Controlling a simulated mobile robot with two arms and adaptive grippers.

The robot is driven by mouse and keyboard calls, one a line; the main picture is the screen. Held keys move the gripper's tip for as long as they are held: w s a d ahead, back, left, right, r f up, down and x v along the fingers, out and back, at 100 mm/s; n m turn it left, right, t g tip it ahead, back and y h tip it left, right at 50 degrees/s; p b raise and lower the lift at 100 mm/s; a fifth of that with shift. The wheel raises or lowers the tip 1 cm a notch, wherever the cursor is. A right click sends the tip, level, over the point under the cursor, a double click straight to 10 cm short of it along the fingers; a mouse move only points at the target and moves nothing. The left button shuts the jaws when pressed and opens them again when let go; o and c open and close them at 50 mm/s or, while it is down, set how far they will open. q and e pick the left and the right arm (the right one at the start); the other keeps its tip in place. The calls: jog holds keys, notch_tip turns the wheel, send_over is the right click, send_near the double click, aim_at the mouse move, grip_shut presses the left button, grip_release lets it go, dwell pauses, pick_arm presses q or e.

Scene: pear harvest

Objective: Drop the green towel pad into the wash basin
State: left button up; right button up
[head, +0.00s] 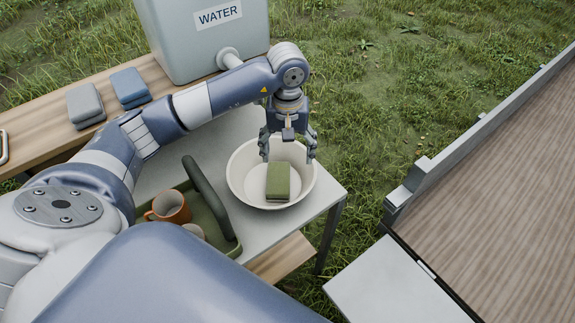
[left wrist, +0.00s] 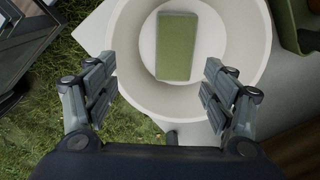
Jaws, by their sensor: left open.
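The green towel pad (head: 278,182) lies inside the white wash basin (head: 240,189), on its floor. The basin stands on a light grey table. In the left wrist view the green towel pad (left wrist: 177,46) shows flat within the round wall of the basin (left wrist: 128,45). My left gripper (head: 287,152) is above the basin, its fingers spread wide and empty, apart from the pad. In the left wrist view the open fingers (left wrist: 155,88) frame the near part of the basin. My right gripper is in neither view.
A green caddy (head: 222,222) with an orange mug (head: 170,207) stands left of the basin. A water tank (head: 205,45) stands behind. A grey pad (head: 85,104) and a blue pad (head: 129,86) lie on a wooden bench.

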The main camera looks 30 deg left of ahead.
pick_arm(q)
notch_tip(320, 180, up, 6)
jog(key=shift+f+b, duration=0.1)
jog(key=shift+b, duration=0.45)
